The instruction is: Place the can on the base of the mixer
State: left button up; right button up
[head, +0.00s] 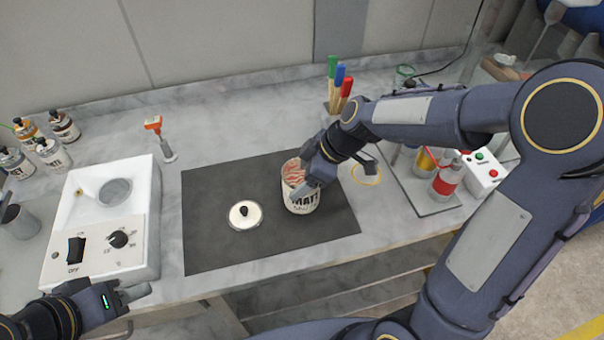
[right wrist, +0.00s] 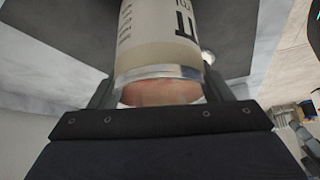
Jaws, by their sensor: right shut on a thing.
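The can (head: 302,203) is cream with dark "MATT" lettering and a reddish content at its open top. It is over the right part of the dark mat (head: 215,245); I cannot tell whether it touches the mat. My right gripper (head: 314,184) is shut on the can near its rim. The can (right wrist: 158,40) also shows between the fingers of the right gripper (right wrist: 160,95) in the right wrist view. The mixer (head: 100,215) is the white device at left, with a round grey base (head: 115,192), a switch and a knob. My left gripper (head: 125,293) is near the mixer's front edge; its opening is unclear.
A lid with a black knob (head: 245,214) lies on the mat left of the can. Several bottles (head: 48,152) stand behind the mixer at far left, a grey cup (head: 18,222) beside it. An orange-topped tool (head: 160,138) stands between mixer and mat. Red and yellow containers (head: 446,180) stand at right.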

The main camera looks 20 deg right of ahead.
jog(key=shift+f, duration=0.1)
jog(key=o, duration=1.7)
